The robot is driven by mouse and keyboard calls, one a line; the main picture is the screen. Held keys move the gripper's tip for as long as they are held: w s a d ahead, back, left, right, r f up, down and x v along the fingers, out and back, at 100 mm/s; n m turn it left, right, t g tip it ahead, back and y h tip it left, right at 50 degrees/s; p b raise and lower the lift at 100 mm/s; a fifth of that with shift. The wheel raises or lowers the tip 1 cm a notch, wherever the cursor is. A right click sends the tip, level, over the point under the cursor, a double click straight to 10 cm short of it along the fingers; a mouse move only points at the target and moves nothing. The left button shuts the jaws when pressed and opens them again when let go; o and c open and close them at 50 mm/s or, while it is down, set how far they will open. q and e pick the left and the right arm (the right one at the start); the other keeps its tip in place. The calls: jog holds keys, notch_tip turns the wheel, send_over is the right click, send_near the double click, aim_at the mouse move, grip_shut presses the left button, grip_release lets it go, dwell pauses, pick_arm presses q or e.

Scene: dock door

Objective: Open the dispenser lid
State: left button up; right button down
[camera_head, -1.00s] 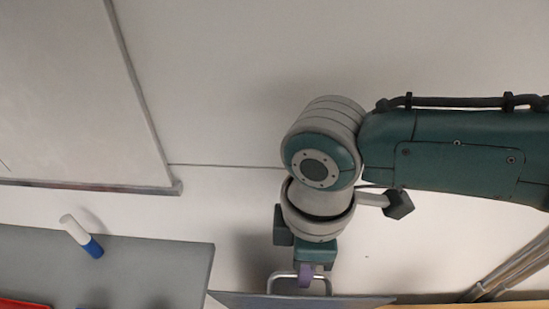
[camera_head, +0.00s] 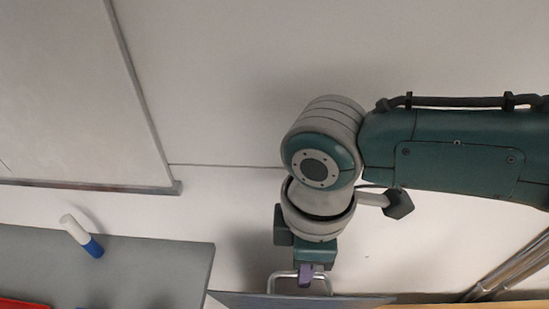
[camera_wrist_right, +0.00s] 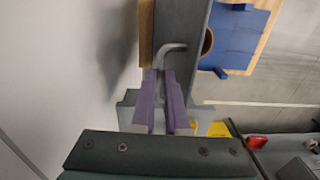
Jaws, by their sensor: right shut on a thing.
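The dispenser lid (camera_head: 235,299) shows as a grey panel at the bottom edge of the head view, seen nearly edge-on. A bent metal handle (camera_head: 271,283) stands up from it. My right gripper (camera_head: 305,279) reaches down from above, its purple fingers shut on the handle's bar. In the right wrist view the fingertips (camera_wrist_right: 161,74) close around the handle (camera_wrist_right: 174,47), beside the grey lid (camera_wrist_right: 185,22). The front of the dispenser is below the head view's edge. My left gripper is not in view.
A grey shelf (camera_head: 150,265) at left bears a white and blue cylinder (camera_head: 82,236) and a red item (camera_head: 22,304). A framed board (camera_head: 65,95) hangs on the wall. Pipes (camera_head: 510,270) run at lower right. The wrist view shows a blue part (camera_wrist_right: 240,30) with wooden edging.

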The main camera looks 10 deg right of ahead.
jog(key=shift+r, duration=0.1)
dwell(0.3)
jog(key=s+p, duration=0.1)
jog(key=s+a+p, duration=0.1)
jog(key=s+p, duration=0.1)
jog(key=shift+s, duration=0.25)
jog(key=shift+s+a+f, duration=0.15)
jog(key=shift+s+f, duration=0.1)
jog(key=shift+s, duration=0.05)
jog(key=c, duration=1.2)
grip_release()
notch_tip(320, 180, up, 10)
send_over(305, 297)
jog(key=shift+s, duration=0.1)
